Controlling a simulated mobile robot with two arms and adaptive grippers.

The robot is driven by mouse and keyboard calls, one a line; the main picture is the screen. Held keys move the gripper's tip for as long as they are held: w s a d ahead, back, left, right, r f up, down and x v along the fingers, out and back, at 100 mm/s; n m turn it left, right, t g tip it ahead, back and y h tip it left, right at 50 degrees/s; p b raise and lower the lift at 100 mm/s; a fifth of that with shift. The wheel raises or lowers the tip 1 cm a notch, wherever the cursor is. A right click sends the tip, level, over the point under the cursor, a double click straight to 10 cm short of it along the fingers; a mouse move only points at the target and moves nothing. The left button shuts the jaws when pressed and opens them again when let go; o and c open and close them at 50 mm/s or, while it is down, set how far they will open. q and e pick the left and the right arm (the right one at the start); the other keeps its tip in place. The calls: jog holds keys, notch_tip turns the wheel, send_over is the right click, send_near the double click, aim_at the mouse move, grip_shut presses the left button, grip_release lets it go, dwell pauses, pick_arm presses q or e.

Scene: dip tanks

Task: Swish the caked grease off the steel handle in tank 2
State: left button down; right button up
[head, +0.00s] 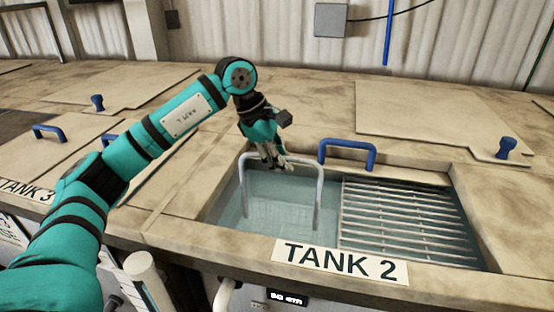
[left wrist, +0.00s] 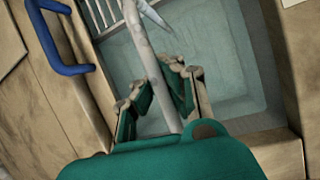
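Tank 2 (head: 190,235) is open and holds clear bluish liquid (head: 232,212). A pale grey U-shaped steel handle (head: 319,195) stands upright in its left part, with the lower legs in the liquid and the top bar above it. My left gripper (head: 272,163) reaches down from above onto the top bar. In the left wrist view the bar (left wrist: 147,55) runs between the fingers of my left gripper (left wrist: 160,85), which close on it from both sides. I cannot make out any caked grease. My right gripper is not in view.
A slatted metal rack (head: 400,215) fills the right part of the tank. A blue handle (head: 347,153) stands at the tank's back edge. A lid with a blue knob (head: 506,147) lies at right. Tank 3 (head: 28,188) is at left under closed lids.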

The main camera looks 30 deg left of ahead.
pick_arm(q)
jog(key=shift+r, duration=0.1)
jog(key=shift+w+d, duration=0.15)
jog(key=shift+d, duration=0.45)
jog(key=shift+w+d, duration=0.15)
jog(key=shift+d, duration=0.45)
jog(key=shift+s+a, duration=0.15)
jog(key=shift+a, duration=0.5)
jog(key=shift+s+a, duration=0.15)
jog(key=shift+a, duration=0.5)
jog(key=shift+s+a, duration=0.15)
jog(key=shift+a, duration=0.45)
jog(key=shift+s+a, duration=0.15)
jog(key=shift+a, duration=0.4)
jog(key=shift+w+d, duration=0.15)
jog(key=shift+d, duration=0.4)
jog(key=shift+w+d, duration=0.15)
jog(key=shift+d, duration=0.4)
